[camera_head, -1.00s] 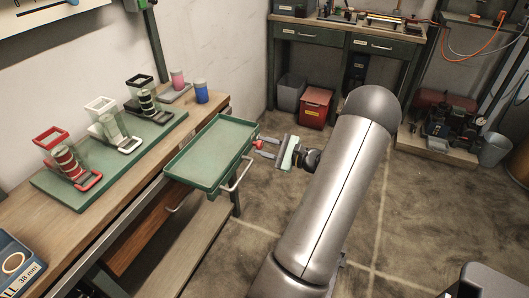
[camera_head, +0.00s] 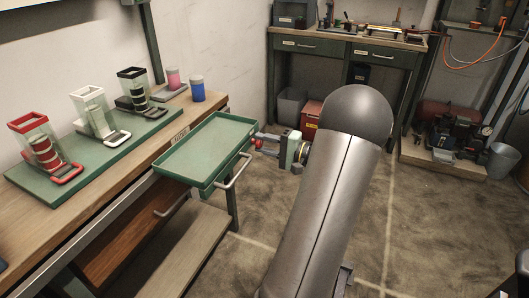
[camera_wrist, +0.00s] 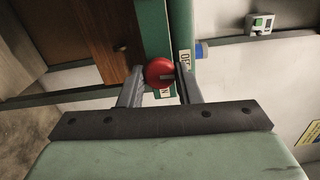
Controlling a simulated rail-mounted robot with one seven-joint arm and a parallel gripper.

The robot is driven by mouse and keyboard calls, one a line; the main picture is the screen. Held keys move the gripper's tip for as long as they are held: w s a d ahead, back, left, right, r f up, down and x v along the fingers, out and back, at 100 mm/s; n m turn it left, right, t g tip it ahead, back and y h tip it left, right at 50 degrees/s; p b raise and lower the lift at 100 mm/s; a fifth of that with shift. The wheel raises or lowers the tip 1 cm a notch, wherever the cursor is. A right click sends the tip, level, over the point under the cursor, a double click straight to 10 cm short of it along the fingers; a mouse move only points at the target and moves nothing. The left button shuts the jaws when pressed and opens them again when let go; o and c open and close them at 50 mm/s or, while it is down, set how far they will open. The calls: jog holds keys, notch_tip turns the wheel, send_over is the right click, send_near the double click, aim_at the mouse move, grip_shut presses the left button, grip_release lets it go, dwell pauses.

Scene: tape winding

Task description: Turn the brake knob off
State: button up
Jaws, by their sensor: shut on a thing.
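The brake knob (camera_wrist: 158,70) is a red round knob on the green edge of the tray unit. A short pale mark on it lies roughly sideways in the wrist view. An OFF label (camera_wrist: 184,59) is at its right and an ON label (camera_wrist: 166,93) just below it. My gripper (camera_wrist: 160,80) is shut on the knob, one finger on each side. In the head view, my gripper (camera_head: 262,143) is at the right end of the green tray (camera_head: 207,150), where the knob is mostly hidden by the fingers.
The workbench (camera_head: 60,230) at the left bears a green board (camera_head: 105,148) with red, white and black holders. A metal handle (camera_head: 233,172) sticks out from the tray close to my gripper. Open floor lies to the right of the bench.

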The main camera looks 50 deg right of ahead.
jog(key=shift+n+b, duration=0.45)
jog(key=shift+n, duration=0.05)
jog(key=o, duration=0.9)
jog(key=shift+o, duration=0.2)
jog(key=shift+s, duration=0.15)
jog(key=p+v, duration=0.2)
jog(key=v, duration=1.5)
